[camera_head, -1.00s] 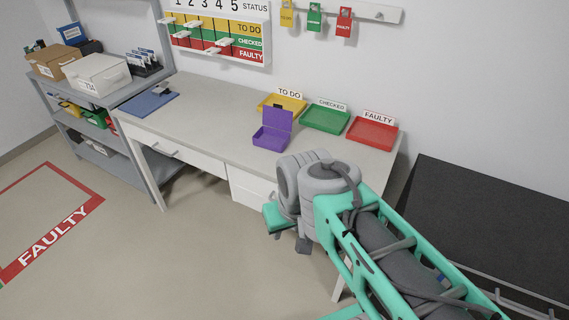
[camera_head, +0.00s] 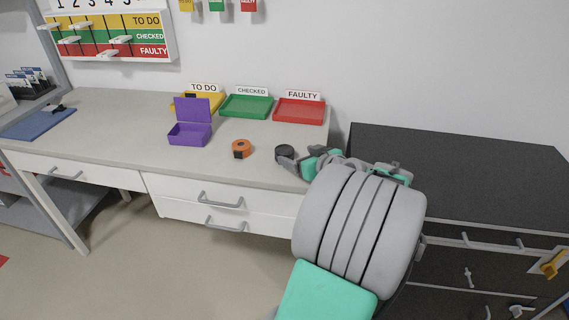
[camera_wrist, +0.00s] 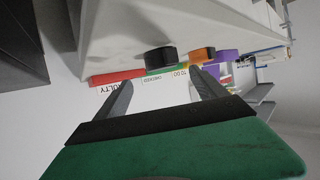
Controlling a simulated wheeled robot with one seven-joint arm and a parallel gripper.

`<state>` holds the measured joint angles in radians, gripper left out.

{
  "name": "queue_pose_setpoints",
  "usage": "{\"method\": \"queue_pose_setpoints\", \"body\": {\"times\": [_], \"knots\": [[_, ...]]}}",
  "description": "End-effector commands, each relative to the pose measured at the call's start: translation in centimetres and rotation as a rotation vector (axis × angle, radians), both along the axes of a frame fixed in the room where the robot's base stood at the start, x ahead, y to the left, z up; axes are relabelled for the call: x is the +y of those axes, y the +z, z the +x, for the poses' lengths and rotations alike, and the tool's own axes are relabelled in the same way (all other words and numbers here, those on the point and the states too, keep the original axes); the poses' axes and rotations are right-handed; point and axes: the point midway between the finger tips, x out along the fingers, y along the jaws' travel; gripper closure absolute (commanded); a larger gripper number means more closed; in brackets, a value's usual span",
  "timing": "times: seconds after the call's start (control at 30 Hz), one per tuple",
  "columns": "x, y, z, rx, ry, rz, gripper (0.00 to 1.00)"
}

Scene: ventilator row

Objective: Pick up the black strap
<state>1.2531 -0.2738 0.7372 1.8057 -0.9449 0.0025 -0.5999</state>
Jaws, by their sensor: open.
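A round black coil (camera_head: 285,152), which looks like the black strap, lies on the grey table near its right front part. It also shows in the wrist view (camera_wrist: 160,58), ahead of the fingers and roughly between them. My gripper (camera_wrist: 163,88) is open and empty. In the head view my gripper (camera_head: 303,160) is just right of the coil, low over the table's right end. My arm hides part of the gripper there, and I cannot tell whether a finger touches the coil.
An orange tape-like roll (camera_head: 242,149) lies left of the coil, and an open purple box (camera_head: 189,134) farther left. Yellow (camera_head: 181,104), green (camera_head: 246,106) and red (camera_head: 299,111) trays stand behind. A dark cabinet (camera_head: 460,185) stands to the right.

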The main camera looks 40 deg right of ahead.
Motion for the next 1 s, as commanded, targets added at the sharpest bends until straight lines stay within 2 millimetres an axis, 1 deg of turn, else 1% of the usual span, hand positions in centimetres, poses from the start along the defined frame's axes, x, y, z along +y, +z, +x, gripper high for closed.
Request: {"method": "queue_pose_setpoints", "body": {"times": [0.03, 0.17, 0.3, 0.4, 0.5, 0.67, 1.0], "knots": [[0.0, -0.2, 0.8, 0.000, 0.005, 0.001, 0.19], [-0.2, -0.8, 2.5, 0.002, 0.004, 0.001, 0.19], [-0.4, -1.6, 5.0, 0.004, 0.006, 0.003, 0.19], [-0.7, -2.1, 6.2, 0.004, 0.005, 0.003, 0.19], [-0.8, -2.2, 6.5, 0.004, 0.001, 0.002, 0.19], [-0.8, -2.2, 6.5, 0.004, 0.001, 0.002, 0.20], [-0.8, -2.2, 6.5, 0.004, 0.001, 0.002, 0.47]]}}
